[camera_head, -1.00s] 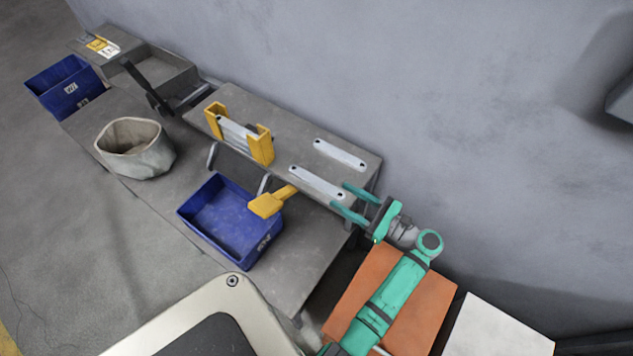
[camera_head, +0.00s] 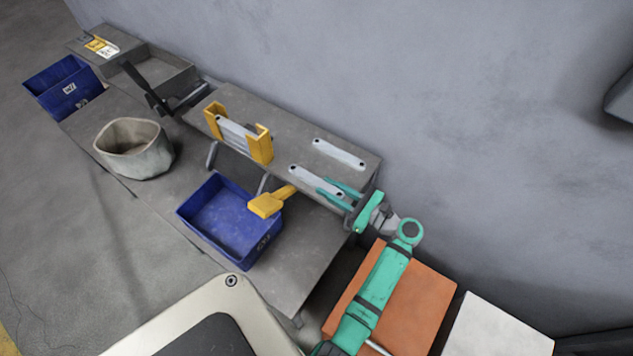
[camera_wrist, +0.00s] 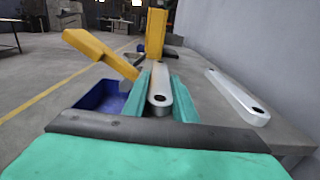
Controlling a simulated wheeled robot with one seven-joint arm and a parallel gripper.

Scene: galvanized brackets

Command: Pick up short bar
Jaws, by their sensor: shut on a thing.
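Two light grey metal bars with a hole near each end lie on the raised grey shelf. The nearer bar (camera_head: 307,177) has its right end between the fingers of my gripper (camera_head: 336,192). The wrist view shows this bar (camera_wrist: 159,84) lengthwise between the green fingers (camera_wrist: 161,101), which are shut on it. The other bar (camera_head: 339,154) lies apart, closer to the wall; it also shows at the right in the wrist view (camera_wrist: 237,98). I cannot tell clearly which bar is shorter.
A yellow holder (camera_head: 262,148) with bars stands on the shelf (camera_head: 285,132). A yellow-handled tool (camera_head: 268,204) sticks out at the shelf's front edge, above a blue bin (camera_head: 215,245). A grey fabric bin (camera_head: 150,165) stands left. An orange box (camera_head: 415,310) is below my arm.

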